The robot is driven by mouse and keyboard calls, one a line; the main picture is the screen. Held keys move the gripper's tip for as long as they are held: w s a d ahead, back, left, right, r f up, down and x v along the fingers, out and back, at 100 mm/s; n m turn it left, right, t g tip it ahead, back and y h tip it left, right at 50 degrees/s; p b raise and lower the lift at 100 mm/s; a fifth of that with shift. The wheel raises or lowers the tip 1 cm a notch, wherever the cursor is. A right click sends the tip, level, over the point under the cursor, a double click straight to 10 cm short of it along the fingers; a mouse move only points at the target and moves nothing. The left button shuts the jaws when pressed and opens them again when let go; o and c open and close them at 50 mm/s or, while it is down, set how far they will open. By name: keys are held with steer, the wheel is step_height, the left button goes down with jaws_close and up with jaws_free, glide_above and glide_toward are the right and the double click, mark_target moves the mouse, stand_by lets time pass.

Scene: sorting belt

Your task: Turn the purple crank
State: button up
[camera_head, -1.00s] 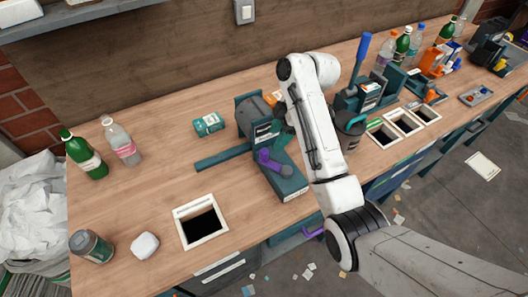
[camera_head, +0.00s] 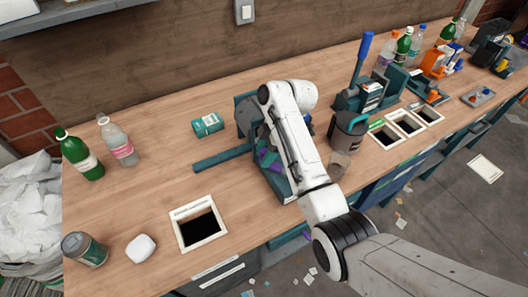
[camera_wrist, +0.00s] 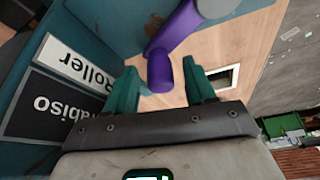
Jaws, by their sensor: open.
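The purple crank (camera_wrist: 172,34) shows in the wrist view as an arm running up to a grey hub, with its handle end (camera_wrist: 160,74) lying between the two teal fingers of my gripper (camera_wrist: 162,88). The fingers are open, with gaps to the handle on both sides. In the head view the crank (camera_head: 268,158) is mostly hidden behind my white arm. It belongs to the teal machine (camera_head: 247,118), whose side panel (camera_wrist: 60,105) with upside-down lettering fills the left of the wrist view.
A square bin opening (camera_head: 176,237) lies in the wooden table left of my arm. A cylindrical canister (camera_head: 349,130) and a blue-handled lever press (camera_head: 360,62) stand right of my arm.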

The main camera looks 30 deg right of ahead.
steer(key=shift+a+f, duration=0.15)
steer(key=shift+f, duration=0.15)
steer(key=shift+c, duration=0.4)
jaws_close()
